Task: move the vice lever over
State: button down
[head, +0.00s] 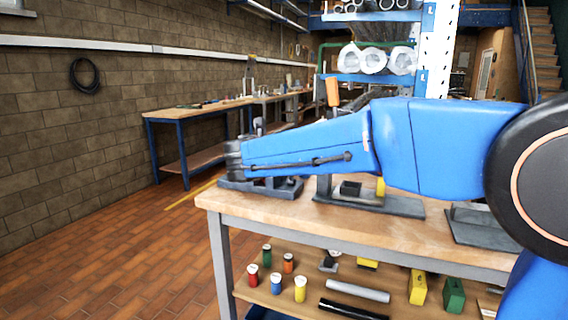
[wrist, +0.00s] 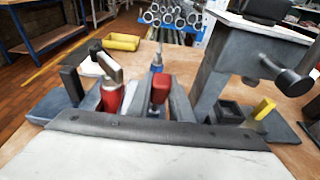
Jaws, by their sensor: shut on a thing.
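The vice (head: 262,188) is a dark grey body on a flat base at the bench's left end, partly behind my arm in the head view. In the wrist view its grey base (wrist: 48,108) shows at left, with a black upright block on it. My gripper (wrist: 160,98) has its grey fingers shut around a red grip, which seems to be the vice lever (wrist: 159,84). The rest of the lever is hidden by the fingers. A red cylinder (wrist: 111,98) with a bent grey piece above it stands just left of the fingers. My fingertips are hidden in the head view.
A grey press stand (wrist: 212,72) rises close at right, with a side knob and a base carrying a black block and yellow piece. The workbench (head: 250,207) has a lower shelf with bottles and tubes. Open tiled floor (head: 110,265) lies left.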

jog(key=shift+w+d+r+g+y, duration=0.2)
jog(key=shift+w+g, duration=0.35)
jog(key=shift+w+d+r+g+y, duration=0.2)
jog(key=shift+w+g, duration=0.35)
jog(key=shift+w+d+g+y, duration=0.2)
jog(key=shift+w+d+g, duration=0.05)
jog(key=shift+w+g, duration=0.35)
jog(key=shift+w+d+g+y, duration=0.2)
jog(key=shift+w+g, duration=0.35)
jog(key=shift+g, duration=0.05)
jog(key=c, duration=1.6)
grip_release()
jog(key=v, duration=1.7)
jog(key=shift+s+r, duration=0.1)
jog(key=shift+r, duration=0.05)
